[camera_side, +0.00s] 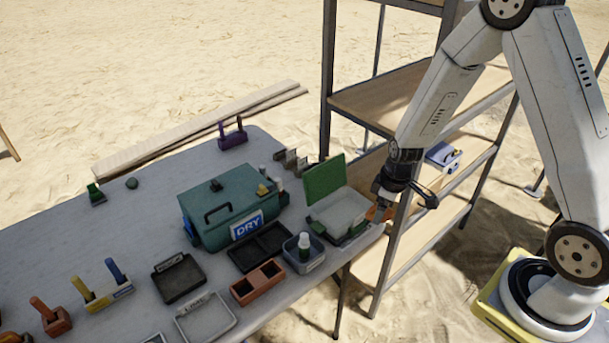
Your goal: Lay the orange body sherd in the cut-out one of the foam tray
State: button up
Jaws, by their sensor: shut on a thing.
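My gripper (384,204) is over the right end of the table, just right of the open green-lidded box. It is shut on the orange body sherd (377,215), which shows as a small orange patch at the fingertips. The fingers and arm partly hide the sherd. A dark tray with two recesses (245,267), which looks like the foam tray, lies left of the gripper, in front of the teal DRY box. Its recesses look empty; I cannot read which is one.
The teal DRY box (205,235) and green-lidded box (326,184) stand near the tray. A grey bin with a bottle (310,268) and an orange two-hole block (243,296) are in front. A metal shelf rack (327,80) stands behind the gripper.

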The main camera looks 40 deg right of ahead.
jog(key=w+a+r+m, duration=0.3)
jog(key=a+r, duration=0.4)
jog(key=r, duration=0.3)
jog(key=shift+w+m+h, duration=0.2)
jog(key=shift+m+h, duration=0.1)
jog(key=shift+m, duration=0.4)
jog(key=w+a+f+n, duration=0.1)
jog(key=a+f+n, duration=0.1)
jog(key=a+f, duration=0.3)
jog(key=w+a+f+n, duration=0.2)
jog(key=a+f, duration=0.3)
jog(key=a, duration=0.5)
jog(key=shift+a+n, duration=0.25)
jog(key=shift+n, duration=0.05)
jog(key=shift+w, duration=0.1)
